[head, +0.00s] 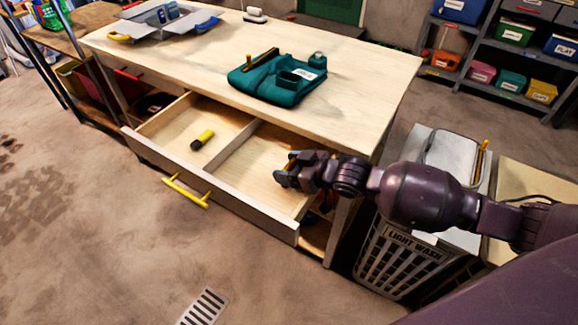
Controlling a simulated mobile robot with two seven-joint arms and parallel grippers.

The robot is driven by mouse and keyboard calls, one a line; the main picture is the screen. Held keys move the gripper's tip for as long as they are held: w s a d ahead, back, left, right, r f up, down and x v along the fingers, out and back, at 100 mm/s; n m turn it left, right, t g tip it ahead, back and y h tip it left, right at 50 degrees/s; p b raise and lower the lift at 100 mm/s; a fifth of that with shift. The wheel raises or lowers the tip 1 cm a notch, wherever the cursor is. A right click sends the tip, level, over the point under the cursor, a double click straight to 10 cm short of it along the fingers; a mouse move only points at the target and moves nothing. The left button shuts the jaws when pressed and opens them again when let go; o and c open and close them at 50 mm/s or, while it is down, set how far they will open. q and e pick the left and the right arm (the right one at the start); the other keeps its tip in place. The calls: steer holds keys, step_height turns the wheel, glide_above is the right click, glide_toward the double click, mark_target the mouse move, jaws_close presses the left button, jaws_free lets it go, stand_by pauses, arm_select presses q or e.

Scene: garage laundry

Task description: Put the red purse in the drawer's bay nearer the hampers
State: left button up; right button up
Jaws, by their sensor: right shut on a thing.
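The workbench drawer (226,192) is pulled open, with a yellow handle (186,190) on its front. A divider splits it into two bays. My right gripper (283,177) is over the right bay (262,152), the one nearer the hampers. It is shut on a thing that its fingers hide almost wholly. I cannot make out a red purse anywhere with certainty. The left bay (180,123) holds a yellow and black flashlight-like object (202,139). My left gripper is not in view.
A teal folded apron-like item (270,84) and a grey open box (160,20) lie on the benchtop (370,75). A white hamper labelled LIGHT WASH (400,265) stands right of the bench, below my right arm. Shelves with bins (505,55) stand at the back right.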

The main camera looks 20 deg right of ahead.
steer(key=shift+f, duration=0.15)
steer(key=o, duration=0.9)
steer(key=shift+s+d+r, duration=0.15)
steer(key=shift+d+r, duration=0.05)
steer(key=shift+r, duration=0.1)
steer(key=shift+p+v, duration=1.15)
steer(key=shift+v, duration=4.55)
